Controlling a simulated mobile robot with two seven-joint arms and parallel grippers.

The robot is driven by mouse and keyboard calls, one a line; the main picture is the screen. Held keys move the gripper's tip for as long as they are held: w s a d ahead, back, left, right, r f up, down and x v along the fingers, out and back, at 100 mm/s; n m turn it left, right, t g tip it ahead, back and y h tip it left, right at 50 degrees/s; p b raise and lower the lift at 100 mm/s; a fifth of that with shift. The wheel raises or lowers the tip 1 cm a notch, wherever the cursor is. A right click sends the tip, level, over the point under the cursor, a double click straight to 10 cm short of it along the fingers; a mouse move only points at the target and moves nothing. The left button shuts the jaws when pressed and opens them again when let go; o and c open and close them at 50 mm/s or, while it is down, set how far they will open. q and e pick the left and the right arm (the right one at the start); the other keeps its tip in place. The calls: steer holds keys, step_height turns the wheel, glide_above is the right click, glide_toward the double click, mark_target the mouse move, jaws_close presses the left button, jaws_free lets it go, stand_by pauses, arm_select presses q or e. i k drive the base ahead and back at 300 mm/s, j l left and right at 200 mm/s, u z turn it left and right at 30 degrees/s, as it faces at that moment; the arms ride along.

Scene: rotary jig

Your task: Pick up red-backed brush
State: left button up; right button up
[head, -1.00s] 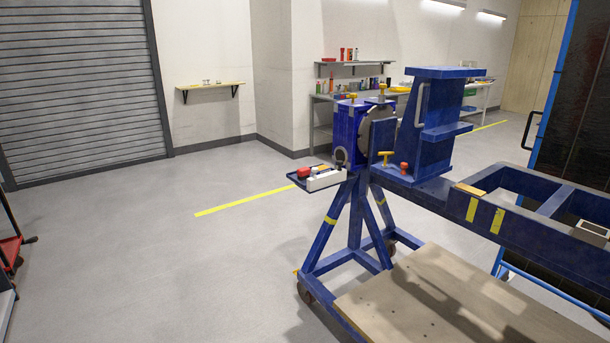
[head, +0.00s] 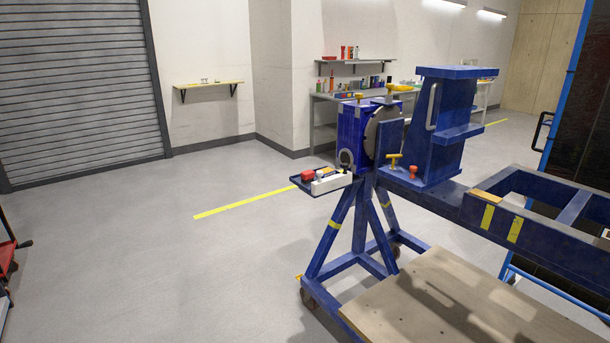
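A small dark tray (head: 298,186) is fixed to the left side of the blue rotary jig (head: 437,125). A red item (head: 307,175) lies at the tray's left side, but it is too small to tell whether it is the red-backed brush. A white box-like item (head: 331,183) and a few small dark and yellow items are beside it. Neither of my grippers is in view.
The jig stands on blue legs with casters, with a wooden platform (head: 463,300) low at its right. Grey floor (head: 180,270) is open to the left and front. A workbench (head: 325,110) and wall shelf (head: 210,86) stand behind.

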mark_target(307, 177)
steer(key=i+j, duration=0.65)
steer(key=i, duration=0.2)
steer(key=i+j+z, duration=0.1)
steer(key=i+j, duration=0.55)
steer(key=i, duration=0.2)
